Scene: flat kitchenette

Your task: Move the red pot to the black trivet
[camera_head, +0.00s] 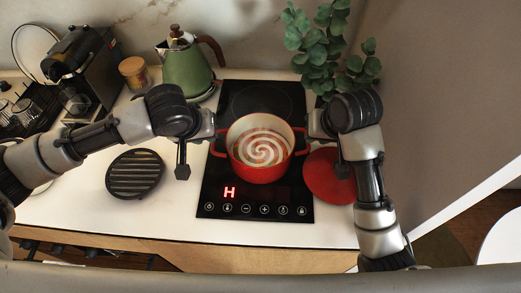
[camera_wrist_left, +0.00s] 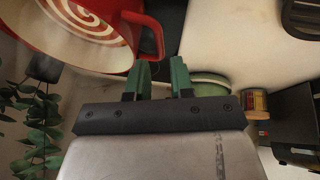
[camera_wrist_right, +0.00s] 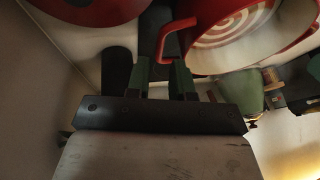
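The red pot (camera_head: 262,172) with a swirled cream filling stands upright on the black cooktop. The round, slatted black trivet (camera_head: 135,173) lies bare on the counter to the left. My left gripper (camera_head: 217,135) is beside the pot's left handle; in the left wrist view its fingers (camera_wrist_left: 159,72) are parted, with the handle (camera_wrist_left: 153,38) just beyond the tips. My right gripper (camera_head: 306,130) is beside the right handle; in the right wrist view its fingers (camera_wrist_right: 162,76) are parted, with the handle (camera_wrist_right: 172,38) just beyond them. Neither gripper visibly holds anything.
A red lid (camera_head: 328,178) lies right of the cooktop (camera_head: 215,190), which shows a red H. A green kettle (camera_head: 184,70), a small jar (camera_head: 134,73) and a coffee machine (camera_head: 80,70) stand at the back left. A plant (camera_head: 325,50) is at the back right.

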